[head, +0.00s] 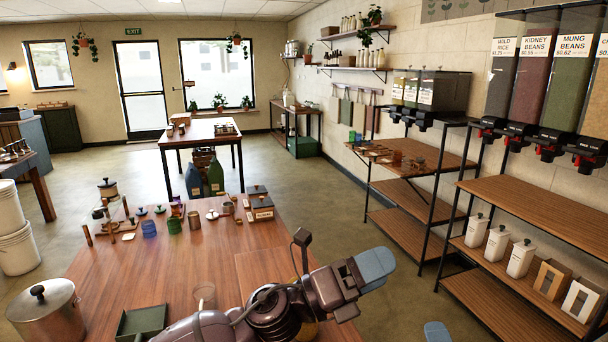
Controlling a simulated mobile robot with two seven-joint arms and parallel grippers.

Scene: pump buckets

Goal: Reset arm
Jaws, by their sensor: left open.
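My left arm comes in at the bottom, over the near edge of the wooden table (150,262). My left gripper (374,268), with blue fingers, points right past the table's right edge, above the floor. It is open, and I see nothing between its fingers. Another blue tip (437,332) shows at the bottom edge; it looks like the end of my right gripper, but its jaws are out of frame.
A metal pot (48,310), a green tray (140,320) and a glass (204,294) stand near my left arm. Jars and cups line the table's far side. Shelves with white canisters (521,258) stand at right. Open floor lies between.

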